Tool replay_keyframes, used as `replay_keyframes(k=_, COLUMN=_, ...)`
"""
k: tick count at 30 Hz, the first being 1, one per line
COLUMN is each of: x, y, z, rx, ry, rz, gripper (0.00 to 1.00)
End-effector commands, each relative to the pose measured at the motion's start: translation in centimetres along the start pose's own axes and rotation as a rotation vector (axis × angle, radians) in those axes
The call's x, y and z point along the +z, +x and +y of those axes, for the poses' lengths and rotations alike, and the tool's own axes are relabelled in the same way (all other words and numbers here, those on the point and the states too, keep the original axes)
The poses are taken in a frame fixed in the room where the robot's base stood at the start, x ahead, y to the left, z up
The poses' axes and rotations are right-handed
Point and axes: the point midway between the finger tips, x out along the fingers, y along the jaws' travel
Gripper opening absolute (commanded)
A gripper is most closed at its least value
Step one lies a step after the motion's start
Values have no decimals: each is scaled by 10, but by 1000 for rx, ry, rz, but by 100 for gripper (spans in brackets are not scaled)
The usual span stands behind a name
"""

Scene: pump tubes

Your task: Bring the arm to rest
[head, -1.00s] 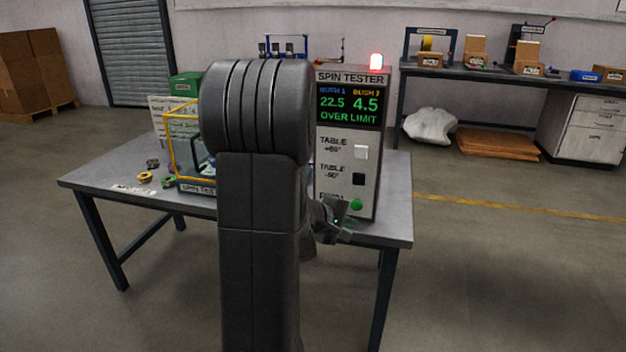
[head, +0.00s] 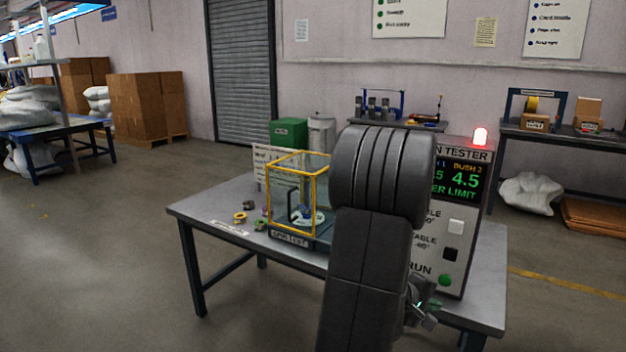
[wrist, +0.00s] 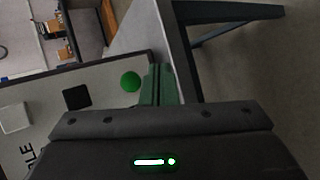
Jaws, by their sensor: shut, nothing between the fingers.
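My arm stands upright in the head view and hides part of the spin tester. My gripper (head: 428,306) shows low beside the arm, in front of the tester and near the table's front edge. In the wrist view my gripper (wrist: 158,84) has its green fingers together with nothing between them. They point toward the table edge, beside the green run button (wrist: 130,82), with a gap I cannot judge. The spin tester (head: 458,225) has a lit red lamp (head: 480,136) and its screen reads 4.5 and a partly hidden limit message.
The grey table (head: 215,205) carries a yellow-framed guard box (head: 297,153), a green box (head: 289,132) and several small rings (head: 240,217). Open floor lies left and front. A workbench (head: 545,135) stands at the back right, cartons (head: 147,105) at the back left.

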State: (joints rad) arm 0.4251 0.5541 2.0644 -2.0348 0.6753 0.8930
Motion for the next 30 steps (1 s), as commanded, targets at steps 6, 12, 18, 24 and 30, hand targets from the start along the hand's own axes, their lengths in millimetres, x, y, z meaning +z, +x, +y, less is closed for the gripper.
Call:
replay_keyframes(k=6, x=8, y=-11, z=-10, rx=1, ry=0, rz=0, gripper=0)
replay_keyframes(k=12, x=11, y=-15, z=-11, rx=0, ry=1, rz=0, gripper=0)
replay_keyframes(k=18, x=11, y=-16, z=-11, rx=0, ry=1, rz=0, gripper=0)
replay_keyframes(k=24, x=10, y=-14, z=-8, rx=-1, ry=0, rz=0, gripper=0)
replay_keyframes(k=30, x=2, y=-5, z=1, rx=-2, ry=0, rz=-1, gripper=0)
